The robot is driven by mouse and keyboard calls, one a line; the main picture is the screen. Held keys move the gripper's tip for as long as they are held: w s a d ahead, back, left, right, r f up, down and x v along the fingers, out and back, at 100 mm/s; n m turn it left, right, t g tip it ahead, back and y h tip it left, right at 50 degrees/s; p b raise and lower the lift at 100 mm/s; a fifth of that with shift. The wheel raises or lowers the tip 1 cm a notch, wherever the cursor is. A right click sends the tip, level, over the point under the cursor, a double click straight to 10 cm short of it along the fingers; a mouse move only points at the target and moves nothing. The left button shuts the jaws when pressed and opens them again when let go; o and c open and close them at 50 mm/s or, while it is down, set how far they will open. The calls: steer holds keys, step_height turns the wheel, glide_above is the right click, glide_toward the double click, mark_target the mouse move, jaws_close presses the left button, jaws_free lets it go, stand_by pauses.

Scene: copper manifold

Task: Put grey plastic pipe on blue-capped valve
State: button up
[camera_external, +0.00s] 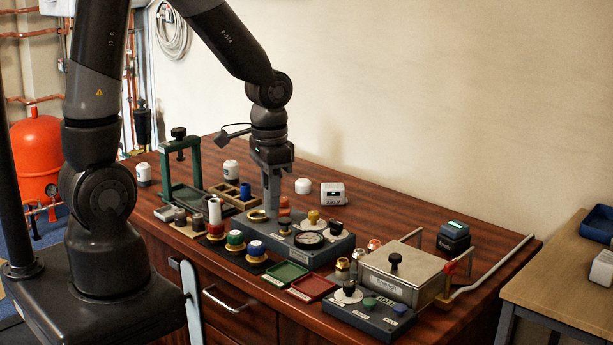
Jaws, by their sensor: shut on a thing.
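My gripper (271,172) points straight down over the grey fixture block in the middle of the desk. It is shut on an upright grey piece, which I take to be the grey plastic pipe (271,203); where the fingers end and the pipe begins is hard to tell. The pipe's lower end is close to the block, and contact cannot be judged. The blue-capped valve (256,247), with a brass lower part, stands at the desk's front, lower left of my gripper. A green-capped valve (235,238) stands to its left.
A pale upright tube (215,211) stands behind the green-capped valve. The fixture block (325,251) carries a gauge and knobs. Green (286,273) and red (312,286) trays lie in front. A green frame (180,165) rises at left. The desk's back right is mostly clear.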

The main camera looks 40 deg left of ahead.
steer(key=w+a+f, duration=0.1)
steer(key=a+f, duration=0.1)
steer(key=a, duration=0.1)
steer(key=w+a+f, duration=0.1)
steer(key=a+f, duration=0.1)
steer(key=a, duration=0.1)
steer(key=w+a+f, duration=0.1)
steer(key=a+f, duration=0.2)
steer(key=shift+w, duration=0.25)
glide_above(256, 243)
steer(key=shift+f, duration=2.1)
steer(key=shift+f, duration=0.15)
steer(key=o, duration=1)
steer(key=shift+c, duration=0.2)
